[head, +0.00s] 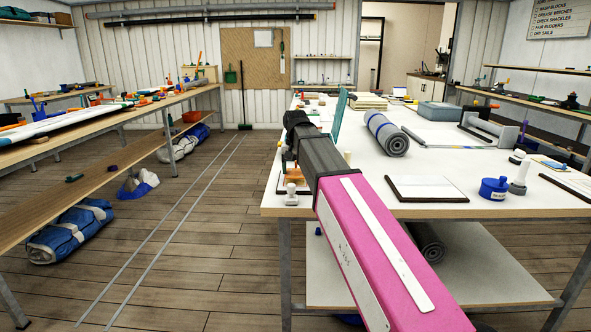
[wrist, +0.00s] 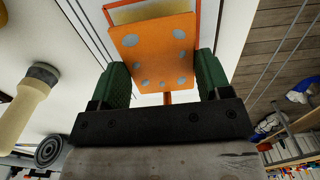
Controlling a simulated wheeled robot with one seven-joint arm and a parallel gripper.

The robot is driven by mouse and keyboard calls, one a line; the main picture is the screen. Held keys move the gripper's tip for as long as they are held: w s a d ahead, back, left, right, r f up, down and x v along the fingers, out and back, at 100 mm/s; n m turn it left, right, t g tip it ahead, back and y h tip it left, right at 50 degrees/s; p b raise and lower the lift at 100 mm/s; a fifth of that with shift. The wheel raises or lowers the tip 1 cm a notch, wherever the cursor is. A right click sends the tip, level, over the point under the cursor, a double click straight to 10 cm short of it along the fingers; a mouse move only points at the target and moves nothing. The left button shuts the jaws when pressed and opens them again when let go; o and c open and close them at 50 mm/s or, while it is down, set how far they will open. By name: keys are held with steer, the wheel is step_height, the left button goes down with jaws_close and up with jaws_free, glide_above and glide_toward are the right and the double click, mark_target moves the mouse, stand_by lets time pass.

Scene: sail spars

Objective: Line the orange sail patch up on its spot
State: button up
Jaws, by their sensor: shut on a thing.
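The orange sail patch (wrist: 153,50), a flat orange piece with several grey round dots, sits between the green fingers of my gripper (wrist: 162,72) in the wrist view. My gripper is shut on it. Just beyond the patch, a thin orange-red outline (wrist: 107,14) with a tan area inside shows at the top of the wrist view, partly covered by the patch. In the head view my arm hides most of the gripper; a bit of orange (head: 293,172) shows near it at the table's left edge. I cannot tell whether the patch touches the surface.
The white table (head: 455,170) carries a rolled blue-grey mat (head: 388,136), a framed white board (head: 427,188) and a blue tin (head: 493,188). A small pale knob-shaped item (head: 292,194) stands near the front left corner. A pale-handled tool (wrist: 22,110) is left of my gripper.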

steer(key=shift+f, duration=1.2)
steer(key=o, duration=0.9)
steer(key=shift+c, duration=1)
steer(key=shift+r, duration=0.15)
steer(key=shift+r, duration=3.35)
